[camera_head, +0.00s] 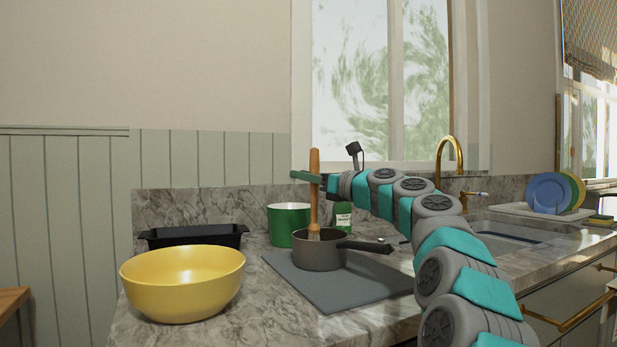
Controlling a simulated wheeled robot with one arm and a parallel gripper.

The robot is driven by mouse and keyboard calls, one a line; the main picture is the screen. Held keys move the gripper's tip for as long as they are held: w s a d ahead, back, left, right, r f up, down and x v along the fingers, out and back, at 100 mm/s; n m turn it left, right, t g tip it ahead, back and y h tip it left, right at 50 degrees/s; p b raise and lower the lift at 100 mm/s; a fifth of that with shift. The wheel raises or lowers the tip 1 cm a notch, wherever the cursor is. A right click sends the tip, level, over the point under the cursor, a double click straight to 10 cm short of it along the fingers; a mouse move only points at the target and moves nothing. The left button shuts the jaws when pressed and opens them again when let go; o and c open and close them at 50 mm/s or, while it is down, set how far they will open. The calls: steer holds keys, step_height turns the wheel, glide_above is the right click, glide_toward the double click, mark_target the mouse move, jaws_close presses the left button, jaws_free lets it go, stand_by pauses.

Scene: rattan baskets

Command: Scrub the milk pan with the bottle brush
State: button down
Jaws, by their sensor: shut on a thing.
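The dark grey milk pan (317,256) stands upright on a grey mat (345,291), its black handle (366,246) pointing right. My gripper (311,177) is above the pan and shut on the wooden handle of the bottle brush (314,195). The brush is upright, with its lower end at or inside the pan's opening. The bristles are mostly hidden by the pan's wall, so I cannot tell whether they touch the bottom.
A yellow bowl (182,292) stands at front left, with a black baking tin (193,241) behind it. A green pot (284,229) and a green-white bottle (343,219) stand behind the pan. The sink (513,239), gold tap (459,150) and plates (549,193) are right.

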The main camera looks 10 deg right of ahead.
steer(key=shift+w+a, duration=0.85)
steer(key=shift+a, duration=0.35)
steer(key=shift+w+a, duration=0.85)
steer(key=shift+a, duration=0.3)
